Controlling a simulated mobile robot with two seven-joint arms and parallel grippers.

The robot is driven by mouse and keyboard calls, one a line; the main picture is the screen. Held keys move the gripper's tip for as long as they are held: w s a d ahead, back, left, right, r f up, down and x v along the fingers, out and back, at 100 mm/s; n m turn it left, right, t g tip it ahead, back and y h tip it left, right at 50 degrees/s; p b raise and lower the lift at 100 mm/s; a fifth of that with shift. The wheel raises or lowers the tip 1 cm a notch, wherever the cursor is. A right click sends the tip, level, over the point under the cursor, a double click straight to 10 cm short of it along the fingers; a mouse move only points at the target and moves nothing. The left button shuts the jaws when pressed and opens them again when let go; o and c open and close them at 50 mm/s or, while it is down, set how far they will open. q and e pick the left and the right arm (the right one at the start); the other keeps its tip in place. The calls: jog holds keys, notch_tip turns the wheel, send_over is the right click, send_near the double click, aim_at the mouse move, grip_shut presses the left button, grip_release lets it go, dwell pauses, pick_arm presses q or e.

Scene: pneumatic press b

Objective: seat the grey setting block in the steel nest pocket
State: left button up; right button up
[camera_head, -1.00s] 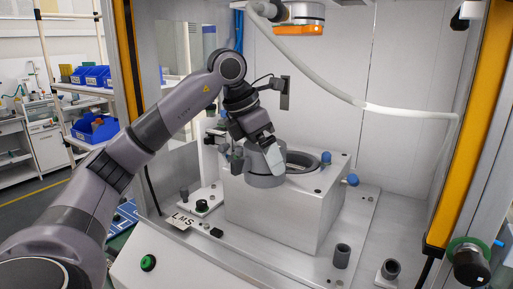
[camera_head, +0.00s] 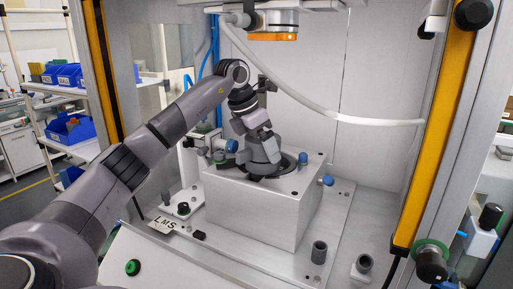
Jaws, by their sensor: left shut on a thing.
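The steel nest (camera_head: 258,209) is a large pale box with a round dark-rimmed pocket (camera_head: 289,164) in its top. My left gripper (camera_head: 262,151) comes in from the left, points down over the pocket and is shut on the grey setting block (camera_head: 260,169). The block is over or partly inside the pocket opening, near its left side. The gripper and block hide part of the pocket, so I cannot tell whether the block touches its floor. My right gripper is not in view.
Blue knobs (camera_head: 328,181) stick out around the nest top. Grey posts (camera_head: 319,252) stand on the base plate at front right. An orange-rimmed press head (camera_head: 272,36) hangs above, with a white hose (camera_head: 300,102) behind. Yellow-edged frame posts bound both sides.

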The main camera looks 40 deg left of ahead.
pick_arm(q)
jog(key=shift+w+a, duration=0.25)
jog(key=shift+w, duration=0.45)
jog(key=shift+w+a, duration=0.2)
jog(key=shift+w, duration=0.55)
jog(key=shift+w+a, duration=0.25)
jog(key=shift+w, duration=0.45)
jog(key=shift+f+b, duration=0.55)
jog(key=shift+f, duration=1.2)
jog(key=o, duration=1)
jog(key=shift+v, duration=3.6)
jog(key=shift+s, duration=0.1)
